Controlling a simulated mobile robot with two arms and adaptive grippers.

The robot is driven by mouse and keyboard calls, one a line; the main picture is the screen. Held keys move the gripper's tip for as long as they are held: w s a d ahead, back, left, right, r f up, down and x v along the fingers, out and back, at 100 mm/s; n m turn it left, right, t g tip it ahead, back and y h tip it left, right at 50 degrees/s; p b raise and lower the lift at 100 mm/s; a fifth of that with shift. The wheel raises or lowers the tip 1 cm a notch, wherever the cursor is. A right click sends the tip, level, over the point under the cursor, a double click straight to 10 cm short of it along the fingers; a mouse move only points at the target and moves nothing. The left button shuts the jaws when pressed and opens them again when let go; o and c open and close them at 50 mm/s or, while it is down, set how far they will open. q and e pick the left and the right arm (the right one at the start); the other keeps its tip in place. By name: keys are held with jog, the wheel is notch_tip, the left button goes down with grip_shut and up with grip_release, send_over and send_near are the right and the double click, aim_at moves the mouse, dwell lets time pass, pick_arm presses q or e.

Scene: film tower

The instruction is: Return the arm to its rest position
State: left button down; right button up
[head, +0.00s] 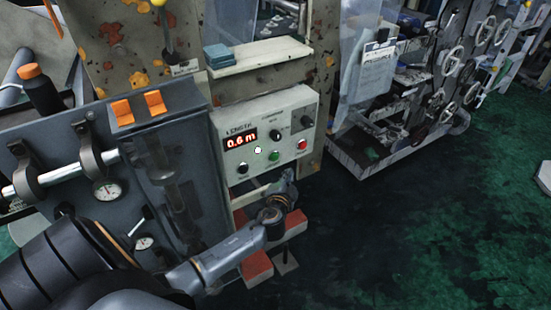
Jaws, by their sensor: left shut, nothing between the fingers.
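My left arm (225,250) comes in from the lower left and reaches across in front of the grey cabinet. Its gripper (287,180) is at the far end, small and dark, just below the lower right part of the control panel (265,133). It is shut and holds nothing. The fingertips are hard to make out, and I cannot tell whether they touch anything. The panel's red display reads 0.6 m, with a black, a green and a red button beneath or beside it. My right gripper is not in view.
Red blocks (256,268) lie low beside my forearm. A machine with handwheels (452,62) stands at the upper right. The dark green floor (420,230) at the right is clear.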

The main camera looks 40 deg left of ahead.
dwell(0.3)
pick_arm(q)
jog(key=s+d+f+g+h, duration=0.1)
jog(key=s+f+g, duration=0.1)
jog(key=s+f, duration=0.55)
jog(key=s+d+f+n+g+h, duration=0.1)
jog(key=s+d+f+g, duration=0.2)
jog(key=f, duration=0.8)
jog(key=s+f+g+h, duration=0.1)
jog(key=s+f+g, duration=0.1)
jog(key=s+f, duration=0.65)
jog(key=s+d+f+n+g+h, duration=0.1)
jog(key=s+f, duration=0.4)
jog(key=s, duration=0.5)
jog(key=s+d+f+n+g+h, duration=0.1)
jog(key=s+d+f+g, duration=0.2)
jog(key=s+f, duration=0.3)
jog(key=s+d+f+n+g+h+b, duration=0.1)
jog(key=s+d+f, duration=0.3)
jog(key=s, duration=1.2)
jog(key=shift+d+f+n+g, duration=0.3)
jog(key=shift+f+g, duration=0.3)
jog(key=shift+f, duration=0.35)
